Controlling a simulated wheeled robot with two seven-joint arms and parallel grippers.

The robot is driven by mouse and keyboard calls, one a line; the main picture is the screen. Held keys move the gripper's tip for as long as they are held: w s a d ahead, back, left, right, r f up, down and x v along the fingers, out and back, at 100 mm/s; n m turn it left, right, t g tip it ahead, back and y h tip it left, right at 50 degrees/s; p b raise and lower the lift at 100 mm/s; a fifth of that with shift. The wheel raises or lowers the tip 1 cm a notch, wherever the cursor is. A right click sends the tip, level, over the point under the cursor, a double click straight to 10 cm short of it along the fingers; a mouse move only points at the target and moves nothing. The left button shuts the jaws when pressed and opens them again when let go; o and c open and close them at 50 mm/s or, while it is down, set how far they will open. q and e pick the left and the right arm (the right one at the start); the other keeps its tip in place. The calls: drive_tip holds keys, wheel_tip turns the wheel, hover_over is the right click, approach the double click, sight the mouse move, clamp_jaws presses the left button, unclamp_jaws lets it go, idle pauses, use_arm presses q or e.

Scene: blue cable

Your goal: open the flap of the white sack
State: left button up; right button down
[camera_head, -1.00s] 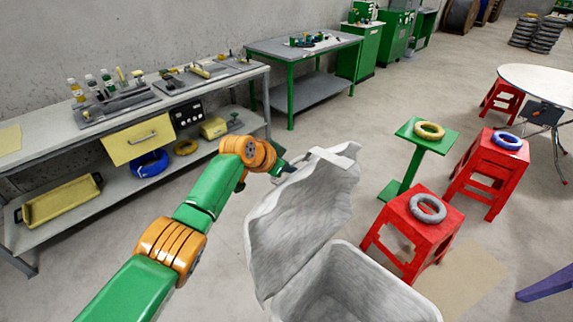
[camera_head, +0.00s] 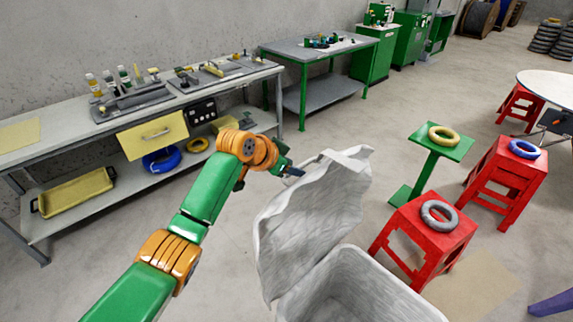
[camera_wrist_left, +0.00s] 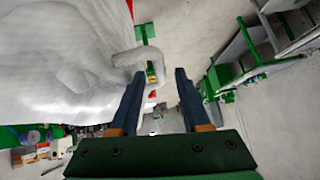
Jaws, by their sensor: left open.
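The white sack (camera_head: 350,290) stands at the bottom centre of the head view, its mouth uncovered and its inside partly visible. Its flap (camera_head: 315,215) is raised and tilts up to the left of the mouth. My left gripper (camera_head: 294,171) is just left of the flap's upper edge, with a small gap between them. In the left wrist view, my left gripper (camera_wrist_left: 158,75) has its dark fingers spread with nothing held. The flap (camera_wrist_left: 65,65) fills the left of that view, and its curled handle-like edge (camera_wrist_left: 135,60) lies close by the left fingertip. My right gripper is not in view.
Red stools (camera_head: 425,240) with cable rings stand right of the sack, beside a green stand (camera_head: 440,142). Open floor lies between bench and sack.

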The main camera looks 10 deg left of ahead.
use_arm(q)
drive_tip(key=shift+b+v, duration=0.3)
drive_tip(key=shift+v, duration=1.2)
drive_tip(key=s+a+r+p, duration=0.3)
drive_tip(key=a+r+p, duration=0.2)
drive_tip(key=p, duration=0.1)
drive_tip(key=shift+s+r+p, duration=0.2)
drive_tip(key=shift+s+p, duration=0.05)
drive_tip(key=shift+p, duration=0.1)
